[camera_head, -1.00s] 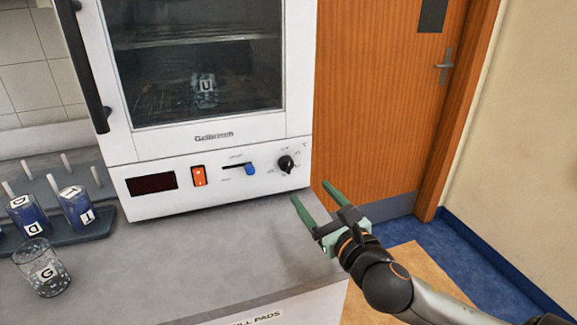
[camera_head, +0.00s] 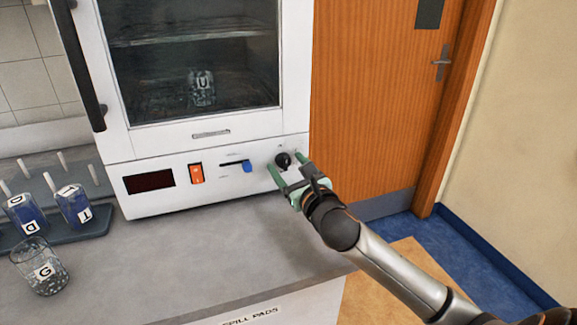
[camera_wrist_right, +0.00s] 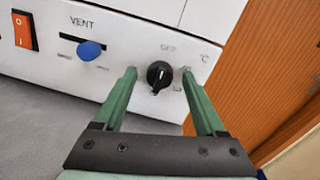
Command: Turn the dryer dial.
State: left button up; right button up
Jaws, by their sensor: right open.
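The dryer (camera_head: 215,150) is a white cabinet with a glass door, standing on the grey counter. Its black dial (camera_head: 283,159) is at the right end of the front panel. In the right wrist view the dial (camera_wrist_right: 160,76) shows a pale pointer mark and sits between the two green fingers, near their tips, with a gap on each side. My right gripper (camera_head: 287,166) is open, its fingers pointing at the panel and one on each side of the dial. I cannot tell whether the tips touch the panel. My left gripper is not in view.
Left of the dial are a blue vent slider (camera_head: 247,166) and an orange switch (camera_head: 196,173). A glass beaker marked G (camera_head: 40,268) and a rack with blue-filled vessels (camera_head: 93,231) stand at the left. The counter's middle (camera_head: 200,245) is clear.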

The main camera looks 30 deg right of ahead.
grip_shut()
dwell(0.6)
